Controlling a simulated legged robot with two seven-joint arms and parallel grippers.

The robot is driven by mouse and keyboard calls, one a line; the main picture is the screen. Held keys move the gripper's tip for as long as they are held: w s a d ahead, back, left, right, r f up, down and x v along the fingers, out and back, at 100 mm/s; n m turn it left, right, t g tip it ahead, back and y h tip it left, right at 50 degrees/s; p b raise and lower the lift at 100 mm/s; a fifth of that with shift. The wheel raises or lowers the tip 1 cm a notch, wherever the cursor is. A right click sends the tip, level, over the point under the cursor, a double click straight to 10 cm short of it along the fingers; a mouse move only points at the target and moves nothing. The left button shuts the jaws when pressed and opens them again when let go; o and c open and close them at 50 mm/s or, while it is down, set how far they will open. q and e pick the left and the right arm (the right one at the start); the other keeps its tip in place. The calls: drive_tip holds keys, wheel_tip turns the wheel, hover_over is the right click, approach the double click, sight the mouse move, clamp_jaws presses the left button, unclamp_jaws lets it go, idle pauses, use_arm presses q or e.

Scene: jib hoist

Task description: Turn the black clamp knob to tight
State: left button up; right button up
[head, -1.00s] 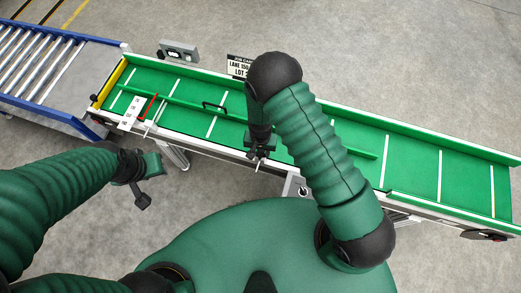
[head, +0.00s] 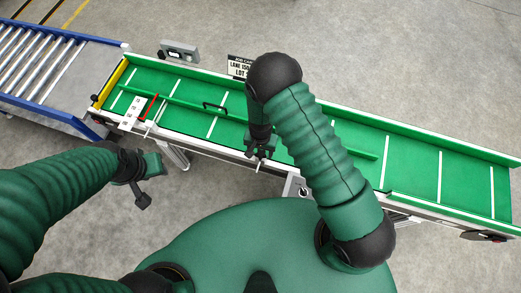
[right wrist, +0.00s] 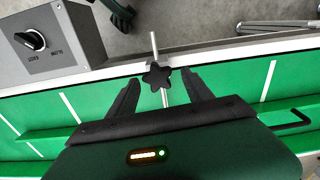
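The black clamp knob (right wrist: 157,76) is star-shaped and sits on a thin metal rod by the conveyor's near rail in the right wrist view. My right gripper (right wrist: 163,77) is open, with one finger on each side of the knob and a visible gap to each. In the head view my right gripper (head: 260,152) is over the conveyor's near edge, and the knob there is too small to tell apart from the dark fingers. My left gripper (head: 141,190) hangs over the floor at left, away from the conveyor; its finger opening is unclear.
The green conveyor (head: 415,165) has a raised guide rail (head: 185,106) along it. A grey box with a black selector (right wrist: 50,38) stands near the knob. A blue roller conveyor (head: 75,115) adjoins at left. A black handle (right wrist: 293,120) shows at right.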

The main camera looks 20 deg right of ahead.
sight(261, 153)
drive_tip(key=shift+s, duration=0.1)
wheel_tip(261, 153, up, 17)
drive_tip(key=p, duration=0.2)
drive_tip(key=shift+f, duration=0.15)
